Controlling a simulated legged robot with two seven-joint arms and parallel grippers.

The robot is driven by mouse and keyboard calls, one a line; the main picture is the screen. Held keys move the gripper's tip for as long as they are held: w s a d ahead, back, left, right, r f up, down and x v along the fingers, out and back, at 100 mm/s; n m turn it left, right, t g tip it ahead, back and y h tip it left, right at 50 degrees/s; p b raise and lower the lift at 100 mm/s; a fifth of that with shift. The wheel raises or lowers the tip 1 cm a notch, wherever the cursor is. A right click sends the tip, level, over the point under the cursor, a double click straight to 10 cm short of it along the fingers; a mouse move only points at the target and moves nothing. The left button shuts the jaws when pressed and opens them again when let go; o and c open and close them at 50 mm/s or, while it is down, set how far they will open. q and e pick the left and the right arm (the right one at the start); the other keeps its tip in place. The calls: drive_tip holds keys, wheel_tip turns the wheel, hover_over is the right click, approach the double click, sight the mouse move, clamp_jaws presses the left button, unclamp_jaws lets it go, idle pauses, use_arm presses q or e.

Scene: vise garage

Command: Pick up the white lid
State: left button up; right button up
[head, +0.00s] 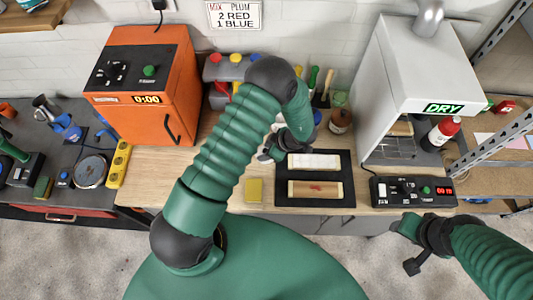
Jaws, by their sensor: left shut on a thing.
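The white lid (314,161) is a pale flat bar at the back of the black tray (345,203) on the wooden bench. My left gripper (281,153) is at the lid's left end, shut on it; the arm partly hides the fingers. I cannot tell whether the lid is clear of the tray. In front of it lies a wooden box (316,189) with a red mark. My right gripper (406,246) is off the bench's front edge, away from the lid; its finger opening is unclear.
An orange oven (146,85) stands left and a white dryer (410,70) right. A control box (412,191) is right of the tray, a yellow sponge (254,190) left. Paint jars and tools stand behind. Some bare bench lies left of the sponge.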

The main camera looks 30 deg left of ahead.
use_arm(q)
drive_tip(key=shift+s+d+f, duration=0.15)
drive_tip(key=shift+d+f, duration=0.05)
